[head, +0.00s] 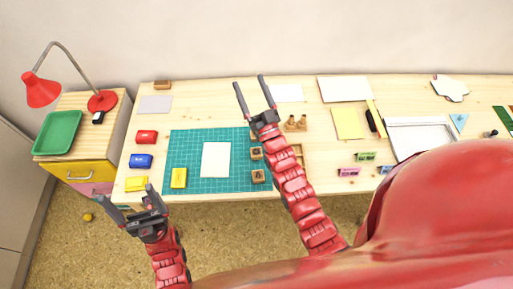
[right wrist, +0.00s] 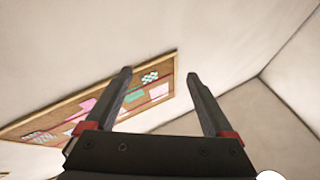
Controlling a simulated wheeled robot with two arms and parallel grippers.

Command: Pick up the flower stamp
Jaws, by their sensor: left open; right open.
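Wooden block stamps (head: 257,153) stand at the right edge of the green cutting mat (head: 213,186), with another (head: 258,177) just in front and one at the back partly hidden by my right arm. Their marks are too small to tell which is the flower stamp. My right gripper (head: 250,81) is open and empty, raised over the back of the table; in the right wrist view it (right wrist: 158,73) faces the wall with nothing between its fingers. My left gripper (head: 131,194) is open and empty at the table's front left corner.
A paper sheet (head: 216,160) lies on the mat. Red (head: 146,137), blue (head: 141,161) and yellow (head: 179,178) inkpads are at the left. A pinboard (right wrist: 60,118) hangs on the wall.

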